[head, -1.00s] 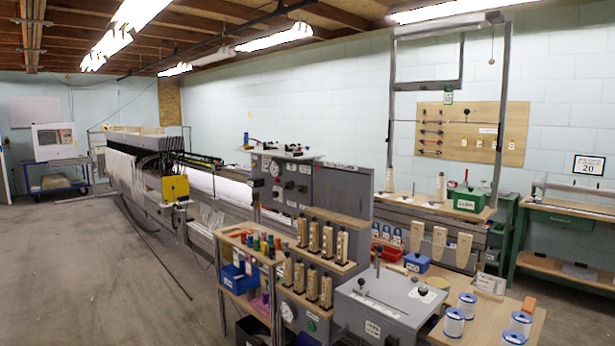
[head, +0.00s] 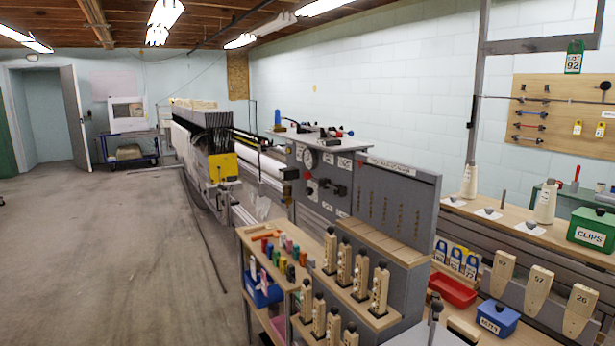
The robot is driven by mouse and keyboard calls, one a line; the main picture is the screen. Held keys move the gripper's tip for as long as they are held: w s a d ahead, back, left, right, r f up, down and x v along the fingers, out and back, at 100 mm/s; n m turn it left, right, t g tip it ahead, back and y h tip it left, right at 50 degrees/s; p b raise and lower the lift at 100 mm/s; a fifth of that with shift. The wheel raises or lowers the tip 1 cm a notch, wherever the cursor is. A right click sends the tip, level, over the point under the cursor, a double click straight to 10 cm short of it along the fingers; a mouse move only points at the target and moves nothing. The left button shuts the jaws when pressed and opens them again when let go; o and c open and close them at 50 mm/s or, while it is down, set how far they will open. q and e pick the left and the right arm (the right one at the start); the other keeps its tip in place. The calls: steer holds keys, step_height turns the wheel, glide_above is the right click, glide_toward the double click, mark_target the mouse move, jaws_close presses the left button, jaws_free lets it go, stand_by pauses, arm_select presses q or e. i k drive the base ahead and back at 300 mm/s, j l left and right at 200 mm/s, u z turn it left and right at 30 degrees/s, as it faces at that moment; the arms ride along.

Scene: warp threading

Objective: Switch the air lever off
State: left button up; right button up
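No lever in the head view is readably marked as the air lever. A grey control panel (head: 322,180) stands near the middle, with a round gauge (head: 309,158), a dark handle (head: 334,187) and small dark and red knobs. Its labels are too small to read. A black ball-ended lever (head: 436,308) stands upright at the bottom edge, on a grey box that is mostly cut off. Neither of my grippers is in view.
A rack of wooden bobbin-like blocks (head: 360,275) and a shelf with coloured spools (head: 283,254) stand in front of the panel. The long machine (head: 205,140) runs behind it. A green CLIPS box (head: 594,229) is at right. Open concrete floor (head: 100,250) fills the left.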

mark_target(306, 175)
steer(key=i+j, duration=0.65)
steer(key=i+j+u, duration=0.15)
steer(key=i+j, duration=0.5)
steer(key=i, duration=0.15)
steer(key=i+j, duration=0.55)
steer(key=i, duration=0.2)
